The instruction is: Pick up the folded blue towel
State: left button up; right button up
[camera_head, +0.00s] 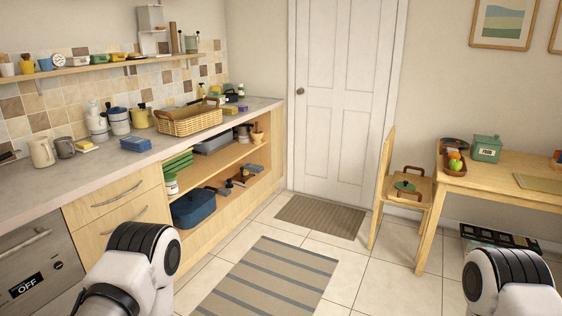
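No item shows clearly as a folded blue towel. A flat grey-blue folded item (135,144) lies on the counter, left of the wicker basket; it is too small to tell if it is a towel. Parts of my two arms show at the bottom left and bottom right. No fingertips of either gripper are in view.
The counter (55,190) also holds a wicker basket (188,120), jugs and canisters. A dark-blue pot (193,208) stands on the lower shelf. A chair (405,192) and wooden table (500,179) stand right. The floor with a striped rug (268,277) is clear.

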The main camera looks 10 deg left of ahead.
aim_at(136, 144)
jog(key=i+l, duration=0.1)
jog(key=i, duration=2.25)
jog(key=j+u, duration=0.05)
jog(key=j, duration=0.05)
